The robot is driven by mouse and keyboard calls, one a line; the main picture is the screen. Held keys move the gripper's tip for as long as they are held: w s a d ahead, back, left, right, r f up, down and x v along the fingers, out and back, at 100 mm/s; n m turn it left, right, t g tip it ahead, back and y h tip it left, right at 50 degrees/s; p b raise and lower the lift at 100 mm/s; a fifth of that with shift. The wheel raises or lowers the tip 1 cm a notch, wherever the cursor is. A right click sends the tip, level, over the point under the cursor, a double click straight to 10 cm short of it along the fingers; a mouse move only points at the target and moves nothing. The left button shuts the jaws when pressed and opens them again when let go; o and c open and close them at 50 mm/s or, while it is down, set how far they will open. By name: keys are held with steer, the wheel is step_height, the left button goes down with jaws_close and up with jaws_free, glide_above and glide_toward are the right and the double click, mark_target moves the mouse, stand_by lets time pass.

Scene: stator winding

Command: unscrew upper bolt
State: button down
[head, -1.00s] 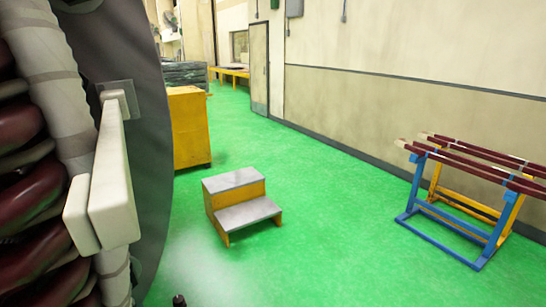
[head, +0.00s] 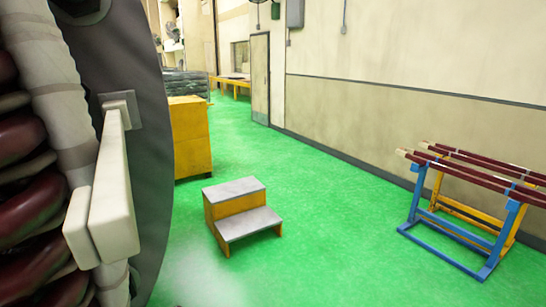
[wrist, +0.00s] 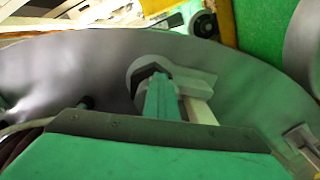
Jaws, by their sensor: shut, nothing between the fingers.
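In the wrist view my gripper (wrist: 160,98) is green, with its narrow fingers shut and reaching up toward the stator's grey flange (wrist: 75,72). Just behind the fingertips is a dark angular shape (wrist: 151,72) inside a pale rounded collar. It may be a bolt head, but the fingers partly cover it. I cannot tell whether they touch it. The head view shows the stator's grey ring (head: 150,130) at the left, with a pale block bracket (head: 112,190) on its face. My gripper is not in the head view, and no bolt is clear there.
Wrapped, dark red windings (head: 22,215) fill the head view's left edge. A two-step stool (head: 240,207), a yellow cabinet (head: 190,135) and a blue-and-yellow trestle (head: 450,236) holding dark red bars stand on the green floor. The floor between stool and trestle is clear.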

steer(key=shift+s+a+r, duration=0.15)
steer(key=shift+a+r, duration=0.05)
steer(key=shift+a, duration=0.1)
steer(key=d+v, duration=0.1)
steer(key=v, duration=0.5)
steer(key=shift+w+f, duration=0.2)
steer(key=shift+w, duration=0.15)
stand_by(0.4)
steer(key=w+a+f, duration=0.2)
steer(key=w+a, duration=0.2)
steer(key=shift+w, duration=0.25)
stand_by(0.6)
steer(key=shift+a+f, duration=0.1)
steer(key=shift+a, duration=0.05)
steer(key=shift+s+a+r, duration=0.1)
steer(key=shift+a+r, duration=0.05)
steer(key=shift+r, duration=0.1)
stand_by(0.6)
